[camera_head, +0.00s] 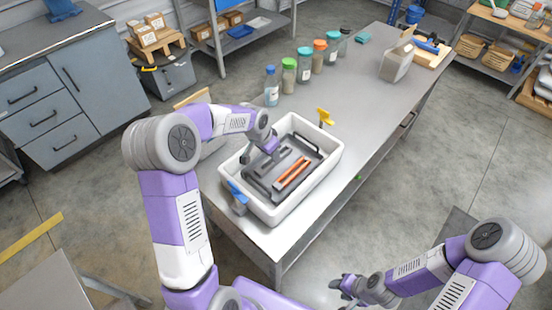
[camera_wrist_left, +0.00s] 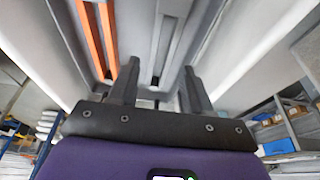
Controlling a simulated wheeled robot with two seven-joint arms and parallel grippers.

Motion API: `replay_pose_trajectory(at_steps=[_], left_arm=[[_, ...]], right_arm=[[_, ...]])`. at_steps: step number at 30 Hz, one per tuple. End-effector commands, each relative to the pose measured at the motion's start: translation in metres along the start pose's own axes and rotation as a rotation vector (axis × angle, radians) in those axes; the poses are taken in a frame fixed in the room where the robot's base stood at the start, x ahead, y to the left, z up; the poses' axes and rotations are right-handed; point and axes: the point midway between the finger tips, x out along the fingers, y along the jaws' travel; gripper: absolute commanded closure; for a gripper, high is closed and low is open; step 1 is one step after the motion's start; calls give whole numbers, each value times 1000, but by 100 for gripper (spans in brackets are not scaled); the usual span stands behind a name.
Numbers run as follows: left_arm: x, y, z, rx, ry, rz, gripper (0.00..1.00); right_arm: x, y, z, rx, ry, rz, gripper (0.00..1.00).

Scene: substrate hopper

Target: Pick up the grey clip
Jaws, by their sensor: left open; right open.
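A small dark grey piece (camera_head: 245,154), which looks like the grey clip, is at the left rim of the white bin (camera_head: 325,168). It is small and partly close to my left wrist, so its exact seating is unclear. A blue clip (camera_head: 237,193) is on the near left corner and a yellow clip (camera_head: 325,116) is at the far rim. My left gripper (camera_head: 277,154) is over the bin, right of the grey piece; its open, empty fingers show in the left wrist view (camera_wrist_left: 158,92). My right gripper (camera_head: 338,286) is open and empty, off the table's near side.
A dark grey tray (camera_head: 262,188) with orange strips (camera_head: 294,173) lies inside the bin. Several lidded jars (camera_head: 289,76) and a bottle (camera_head: 271,88) stand behind it. The table (camera_head: 360,100) right of the bin is clear.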

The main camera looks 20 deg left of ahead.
Motion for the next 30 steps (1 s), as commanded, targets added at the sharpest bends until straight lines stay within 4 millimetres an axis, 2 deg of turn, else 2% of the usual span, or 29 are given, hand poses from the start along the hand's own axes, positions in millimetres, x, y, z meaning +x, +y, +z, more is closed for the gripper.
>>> replay_pose_trajectory(at_steps=[9,19,27,30], left_arm=[[46,-2,-3,-1,-1,1,52],[52,-3,-4,-1,1,0,52],[51,-2,-4,-1,0,0,93],[51,-2,-4,-1,1,0,95]], right_arm=[[14,5,-1,0,1,0,54],[14,5,-1,0,2,0,54],[14,5,-1,0,1,0,54],[14,5,-1,0,1,0,54]])
